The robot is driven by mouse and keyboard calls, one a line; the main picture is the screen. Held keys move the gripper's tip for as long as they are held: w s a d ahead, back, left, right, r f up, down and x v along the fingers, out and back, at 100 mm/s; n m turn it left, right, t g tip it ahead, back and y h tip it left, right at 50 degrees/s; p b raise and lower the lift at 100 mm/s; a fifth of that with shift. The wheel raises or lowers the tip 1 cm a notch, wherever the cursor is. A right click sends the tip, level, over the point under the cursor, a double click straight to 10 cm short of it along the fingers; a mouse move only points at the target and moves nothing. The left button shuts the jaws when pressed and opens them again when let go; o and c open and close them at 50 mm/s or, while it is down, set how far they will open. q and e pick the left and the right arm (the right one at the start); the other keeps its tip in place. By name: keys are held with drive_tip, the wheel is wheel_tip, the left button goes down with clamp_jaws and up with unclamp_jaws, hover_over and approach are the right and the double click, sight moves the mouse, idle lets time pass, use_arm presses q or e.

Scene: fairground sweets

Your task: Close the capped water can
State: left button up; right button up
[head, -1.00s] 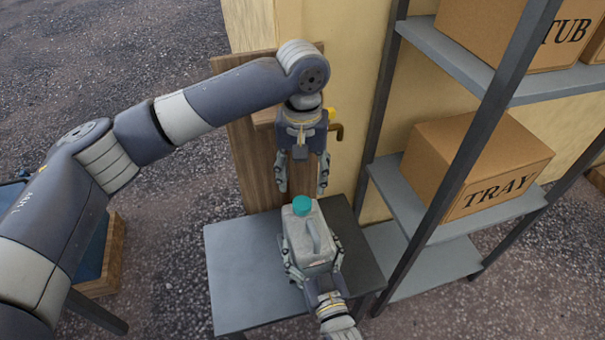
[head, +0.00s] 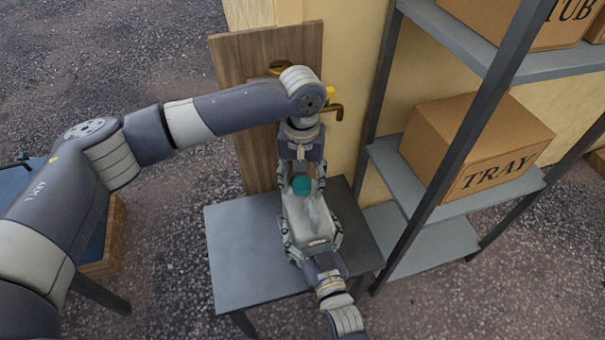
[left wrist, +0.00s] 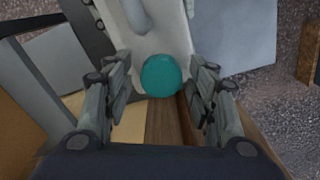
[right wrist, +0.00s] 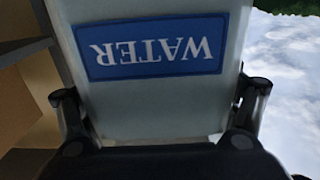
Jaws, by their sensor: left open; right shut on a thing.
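The water can (head: 309,222) is a pale grey-white jug with a handle. It is at the small grey table, and a blue WATER label (right wrist: 155,48) shows upside down in the right wrist view. A teal cap (head: 301,185) is at its mouth; I cannot tell how tightly it sits. The cap also shows in the left wrist view (left wrist: 161,75). My right gripper (head: 311,240) is shut on the can's body from the near side. My left gripper (head: 301,178) is above the can, open, with its fingers (left wrist: 160,95) on either side of the cap, apart from it.
The grey table (head: 240,265) has bare room left of the can. A wooden board (head: 262,60) and a brass tap (head: 334,108) are behind. A shelf rack (head: 420,180) with a TRAY box (head: 440,130) stands close on the right.

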use_arm(q)
drive_tip(key=shift+c, duration=0.2)
use_arm(e)
drive_tip(key=shift+w+a+r, duration=0.15)
drive_tip(key=shift+r, duration=0.05)
use_arm(q)
drive_tip(key=c, duration=1.1)
drive_tip(key=shift+o, duration=0.2)
drive_tip(key=m, duration=0.5)
drive_tip(key=shift+m, duration=0.3)
drive_tip(key=m, duration=0.5)
drive_tip(key=shift+d, duration=0.1)
drive_tip(key=m, duration=0.5)
drive_tip(key=shift+s, duration=0.1)
drive_tip(key=m, duration=0.5)
drive_tip(key=shift+d, duration=0.1)
drive_tip(key=o, duration=1.3)
drive_tip(key=shift+c, duration=0.2)
drive_tip(key=shift+a, duration=0.2)
